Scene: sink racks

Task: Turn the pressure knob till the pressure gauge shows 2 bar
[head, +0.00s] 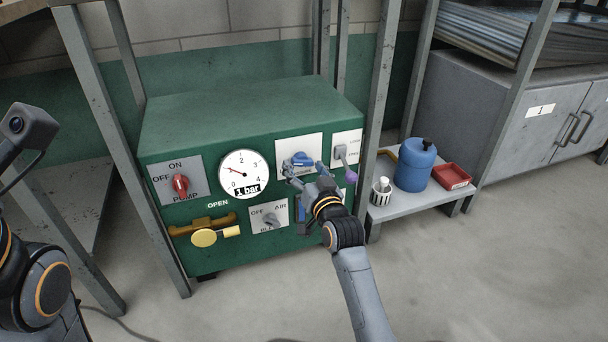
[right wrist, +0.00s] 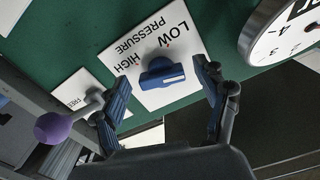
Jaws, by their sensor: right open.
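The blue pressure knob (head: 298,158) sits on a white plate on the green panel. In the right wrist view the knob (right wrist: 158,76) lies between labels LOW and HIGH, which appear upside down, and a white line marks its bar. The pressure gauge (head: 243,172) is round and white; its red needle points near 1 and its label reads "1 bar". Part of the gauge (right wrist: 290,35) shows in the right wrist view. My right gripper (head: 305,171) is open in front of the knob. Its fingers (right wrist: 163,96) are apart, on either side of the knob.
A purple-tipped lever (head: 350,173) is right of the knob plate. A red pump switch (head: 180,184), a yellow valve handle (head: 205,237) and a grey air switch (head: 270,219) are on the panel. A grey rack post (head: 378,110) stands just right of the panel.

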